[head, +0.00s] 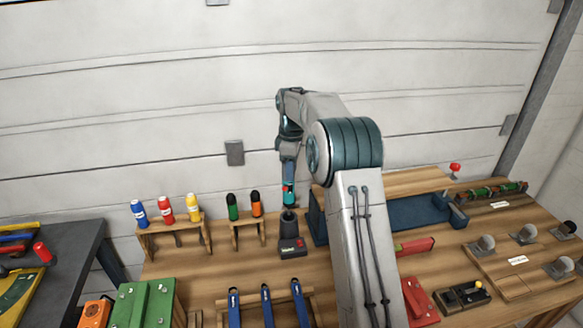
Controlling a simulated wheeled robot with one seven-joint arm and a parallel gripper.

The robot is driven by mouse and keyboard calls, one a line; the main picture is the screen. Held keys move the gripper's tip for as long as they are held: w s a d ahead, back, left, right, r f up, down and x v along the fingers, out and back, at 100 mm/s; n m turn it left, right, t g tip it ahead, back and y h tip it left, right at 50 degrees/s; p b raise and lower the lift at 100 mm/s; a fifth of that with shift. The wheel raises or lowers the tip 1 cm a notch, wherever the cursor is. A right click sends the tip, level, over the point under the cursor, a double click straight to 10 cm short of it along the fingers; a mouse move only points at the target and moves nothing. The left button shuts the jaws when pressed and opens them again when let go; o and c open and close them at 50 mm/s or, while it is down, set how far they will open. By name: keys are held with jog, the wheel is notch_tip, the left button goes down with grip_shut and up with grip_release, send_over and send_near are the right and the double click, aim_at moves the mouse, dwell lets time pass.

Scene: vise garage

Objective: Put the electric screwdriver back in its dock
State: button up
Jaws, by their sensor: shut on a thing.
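The fingers are small and partly merge with the tool in this view. The screwdriver's lower end is right at or just above the socket's mouth. I cannot tell whether it has entered.
A rack with blue, red and yellow bottles (165,211) and a stand with green and orange handles (245,206) are left of the dock. Blue-handled tools (266,305) lie in front. A blue vise (415,212) is to the right, partly behind my arm.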

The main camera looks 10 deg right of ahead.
jog(key=b, duration=0.2)
send_over(292, 195)
jog(key=w, duration=0.1)
jog(key=shift+w+f, duration=0.2)
jog(key=shift+f, duration=2.1)
jog(key=shift+f+b, duration=0.75)
jog(key=shift+f, duration=0.7)
jog(key=shift+f+b, duration=0.45)
jog(key=shift+f, duration=1)
jog(key=o, duration=1.4)
jog(key=shift+d, duration=0.1)
